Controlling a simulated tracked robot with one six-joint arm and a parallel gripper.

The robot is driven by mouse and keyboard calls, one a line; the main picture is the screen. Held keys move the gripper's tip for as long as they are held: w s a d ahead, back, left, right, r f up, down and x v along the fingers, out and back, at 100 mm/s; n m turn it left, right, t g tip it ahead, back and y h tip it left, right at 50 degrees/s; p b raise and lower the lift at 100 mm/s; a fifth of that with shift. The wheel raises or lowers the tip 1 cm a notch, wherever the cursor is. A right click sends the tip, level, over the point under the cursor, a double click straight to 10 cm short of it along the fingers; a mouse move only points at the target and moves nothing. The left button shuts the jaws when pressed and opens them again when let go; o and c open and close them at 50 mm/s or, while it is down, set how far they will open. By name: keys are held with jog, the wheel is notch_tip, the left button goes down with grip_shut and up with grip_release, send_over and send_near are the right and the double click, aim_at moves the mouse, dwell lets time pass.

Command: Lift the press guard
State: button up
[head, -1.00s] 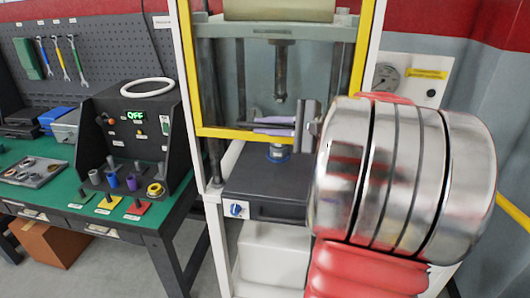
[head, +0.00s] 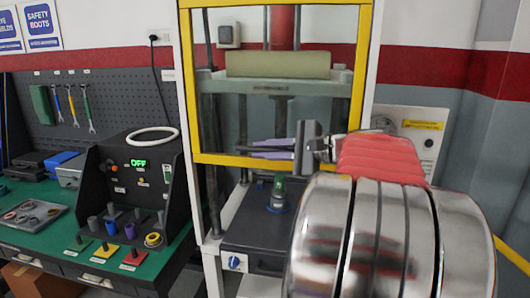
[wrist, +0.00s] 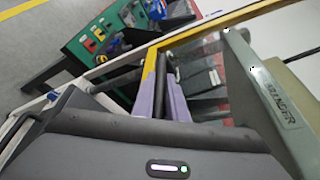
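The press guard (head: 235,161) is a yellow-edged clear panel on the front of the press. In the head view its lower edge is well above the dark press bed (head: 255,235), with a gap below. My gripper (head: 268,149) is at this lower edge with its purple fingers pointing left. In the wrist view the fingers (wrist: 163,97) close around a dark bar beside the yellow frame (wrist: 150,68), seemingly the guard's handle. A green-topped part on a blue base (head: 278,192) stands on the bed under the guard. My arm hides the guard's lower right.
A green bench (head: 60,235) with a black control box (head: 110,170) reading OFF stands at left. A white post (head: 189,120) lies between bench and press. A gauge panel (head: 425,135) is on the right, partly behind my arm.

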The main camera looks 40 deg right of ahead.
jog(key=o, duration=0.4)
jog(key=shift+o, duration=0.2)
jog(key=shift+s, duration=0.1)
jog(key=v, duration=1.3)
jog(key=shift+s, duration=0.25)
jog(key=w+a+f+n+g+y, duration=0.1)
jog(key=w+a+f+n+g, duration=0.2)
jog(key=a, duration=0.4)
jog(key=w+a+f+n+g+y, duration=0.15)
jog(key=a+f, duration=0.25)
jog(key=a, duration=0.4)
jog(key=w+a+f+n+g, duration=0.2)
jog(key=w+a+f+g, duration=0.15)
jog(key=a, duration=0.35)
jog(key=s+a+f+n+h, duration=0.3)
jog(key=s+a+f+n, duration=0.1)
jog(key=a+f+n, duration=0.2)
jog(key=s+a+f+n+g+h, duration=0.1)
jog(key=s+a+f+n+h, duration=0.2)
jog(key=s+a+f+n, duration=0.2)
jog(key=shift+a+f+n, duration=1.1)
jog(key=shift+a+n, duration=0.85)
jog(key=shift+a, duration=0.6)
